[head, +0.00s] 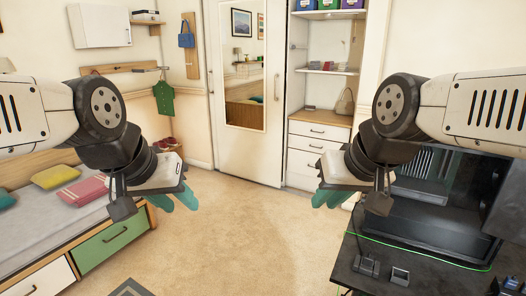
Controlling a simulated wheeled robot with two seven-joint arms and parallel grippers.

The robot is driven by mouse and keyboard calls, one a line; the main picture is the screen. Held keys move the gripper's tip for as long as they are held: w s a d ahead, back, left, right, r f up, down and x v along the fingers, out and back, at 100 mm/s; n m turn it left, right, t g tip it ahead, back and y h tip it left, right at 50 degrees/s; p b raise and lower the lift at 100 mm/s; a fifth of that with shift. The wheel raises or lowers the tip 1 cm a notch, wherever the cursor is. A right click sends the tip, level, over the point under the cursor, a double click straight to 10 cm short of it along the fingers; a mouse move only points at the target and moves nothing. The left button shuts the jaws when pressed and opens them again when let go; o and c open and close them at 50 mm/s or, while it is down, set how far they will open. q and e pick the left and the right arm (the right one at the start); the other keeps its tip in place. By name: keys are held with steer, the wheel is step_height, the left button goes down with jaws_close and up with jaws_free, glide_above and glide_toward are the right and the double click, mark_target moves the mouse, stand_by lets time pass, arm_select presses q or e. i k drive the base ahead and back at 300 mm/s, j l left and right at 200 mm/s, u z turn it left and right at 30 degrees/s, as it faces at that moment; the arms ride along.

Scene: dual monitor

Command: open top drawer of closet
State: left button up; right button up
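The closet is the open white unit in the back, right of the mirrored door, with several white drawers under a wooden top. Its top drawer (318,131) has a dark bar handle and looks shut. The lower drawers are partly hidden by my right gripper and arm. My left gripper (175,199), with teal fingers spread apart, is open and empty above the floor beside the bed. My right gripper (331,198), also with teal fingers apart, is open and empty. It appears in front of the closet, well short of the drawers.
A black desk (400,272) with a dark monitor (425,215) stands at right, near my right arm. A bed (62,215) with pillows and a green drawer (113,238) is at left. A mirrored door (244,110) adjoins the closet.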

mark_target(307, 129)
steer(key=i+j, duration=1.25)
steer(key=i+l, duration=0.15)
steer(key=i, duration=0.25)
steer(key=i+l, duration=0.15)
steer(key=i, duration=0.3)
steer(key=i+l, duration=0.2)
steer(key=i, duration=0.2)
steer(key=i+l, duration=0.15)
steer(key=i, duration=0.25)
steer(key=i+l, duration=0.2)
steer(key=l, duration=0.15)
steer(key=i+l, duration=0.2)
steer(key=l, duration=0.15)
steer(key=i+l, duration=0.25)
steer(key=l, duration=0.15)
steer(key=i+l, duration=0.2)
steer(key=l, duration=0.15)
steer(key=i+l+u, duration=0.1)
steer(key=l, duration=0.25)
steer(key=i+l, duration=0.4)
steer(key=l, duration=0.5)
